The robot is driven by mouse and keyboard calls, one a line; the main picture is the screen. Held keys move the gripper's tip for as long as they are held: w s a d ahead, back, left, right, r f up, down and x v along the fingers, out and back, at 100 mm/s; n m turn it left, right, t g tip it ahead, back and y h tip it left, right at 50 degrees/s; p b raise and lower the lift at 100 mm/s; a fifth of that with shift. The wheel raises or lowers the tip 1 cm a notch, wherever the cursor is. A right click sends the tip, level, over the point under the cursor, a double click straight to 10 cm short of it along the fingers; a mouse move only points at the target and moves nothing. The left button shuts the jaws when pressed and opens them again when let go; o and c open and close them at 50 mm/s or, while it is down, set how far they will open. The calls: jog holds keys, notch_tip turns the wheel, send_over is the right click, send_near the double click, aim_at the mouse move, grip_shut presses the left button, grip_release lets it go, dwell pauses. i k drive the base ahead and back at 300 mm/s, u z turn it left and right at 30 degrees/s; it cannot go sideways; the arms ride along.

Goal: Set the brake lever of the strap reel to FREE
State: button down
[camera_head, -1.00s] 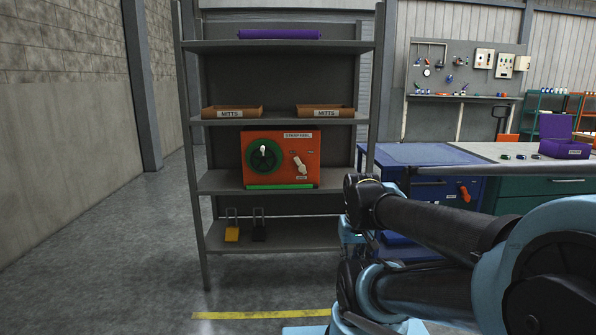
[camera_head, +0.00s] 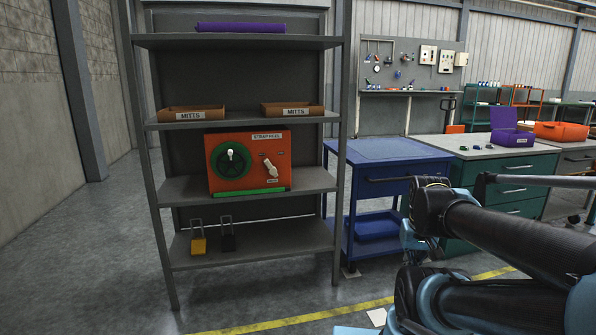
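The strap reel (camera_head: 250,162) is an orange box with a label at its top, standing on a middle shelf of the grey rack. A dark green reel wheel (camera_head: 232,158) with a white knob is on its left face. The pale brake lever (camera_head: 270,167) is on its right side, tilted with its upper end to the left. A small label (camera_head: 272,181) sits below the lever, too small to read surely. My arm (camera_head: 500,240) enters from the right, well apart from the rack. My gripper's fingers cannot be made out.
The grey rack (camera_head: 340,130) also holds two MITTS trays (camera_head: 190,115), a purple roll (camera_head: 246,27) and yellow and black padlock-like items (camera_head: 199,240). A blue cart (camera_head: 385,150) stands right of the rack. The floor (camera_head: 90,260) at left is clear.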

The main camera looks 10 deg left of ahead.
aim_at(273, 170)
jog(key=z, duration=0.15)
jog(key=k, duration=1.1)
jog(key=u, duration=0.9)
jog(key=i, duration=1)
